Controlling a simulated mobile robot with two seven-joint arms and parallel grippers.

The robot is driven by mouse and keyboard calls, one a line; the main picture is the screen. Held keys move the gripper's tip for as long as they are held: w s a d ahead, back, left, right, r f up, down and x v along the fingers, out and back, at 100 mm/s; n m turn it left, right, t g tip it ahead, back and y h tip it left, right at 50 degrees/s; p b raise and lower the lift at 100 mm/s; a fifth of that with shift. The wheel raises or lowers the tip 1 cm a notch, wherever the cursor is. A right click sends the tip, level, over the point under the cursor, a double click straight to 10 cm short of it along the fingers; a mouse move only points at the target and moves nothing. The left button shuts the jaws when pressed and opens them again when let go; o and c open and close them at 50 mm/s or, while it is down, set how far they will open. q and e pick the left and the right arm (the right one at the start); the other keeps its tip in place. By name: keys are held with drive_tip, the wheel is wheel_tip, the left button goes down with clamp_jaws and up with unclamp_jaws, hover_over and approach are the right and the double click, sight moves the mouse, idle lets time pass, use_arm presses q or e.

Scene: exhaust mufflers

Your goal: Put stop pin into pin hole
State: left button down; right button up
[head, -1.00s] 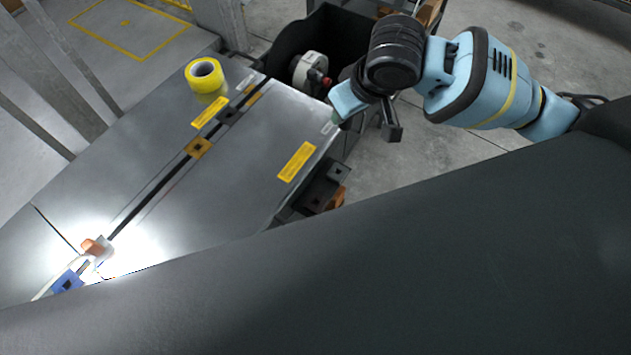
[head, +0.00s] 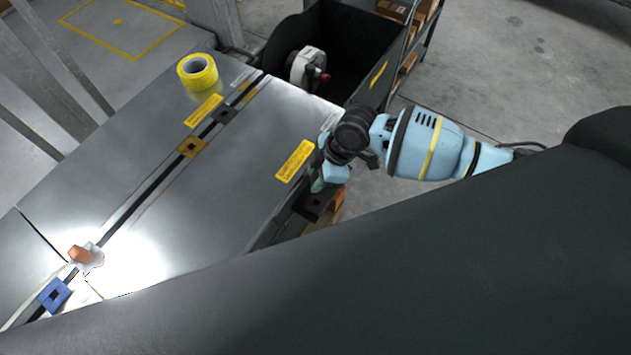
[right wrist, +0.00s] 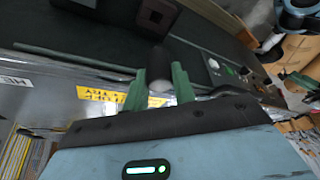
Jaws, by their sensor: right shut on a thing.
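My right gripper (right wrist: 159,90) has green fingers shut on a grey, rounded stop pin (right wrist: 158,66) in the right wrist view. A dark block with a square opening (right wrist: 156,14) lies beyond the pin, which is apart from it in the picture. In the head view my right gripper (head: 318,184) is low at the table's right edge, close to a dark block (head: 314,208); the pin is hidden there. I cannot tell which opening is the pin hole. My left gripper is not in view.
The grey table (head: 235,185) has a dark slot with an orange holed block (head: 191,147) and a blue one (head: 54,295). Yellow tape (head: 198,72) stands at its far end. A black bin (head: 345,50) is behind. A bright glare surrounds an orange-white object (head: 87,257).

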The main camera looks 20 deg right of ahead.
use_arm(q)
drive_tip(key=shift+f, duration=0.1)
use_arm(e)
drive_tip(key=shift+s+a+f+n, duration=0.1)
drive_tip(key=shift+f+n, duration=0.2)
drive_tip(key=shift+f, duration=0.25)
drive_tip(key=shift+s+a+f+n, duration=0.1)
drive_tip(key=shift+f+n, duration=0.2)
drive_tip(key=shift+f, duration=0.25)
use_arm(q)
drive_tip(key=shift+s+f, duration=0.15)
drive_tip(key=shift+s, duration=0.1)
use_arm(e)
drive_tip(key=shift+f, duration=0.15)
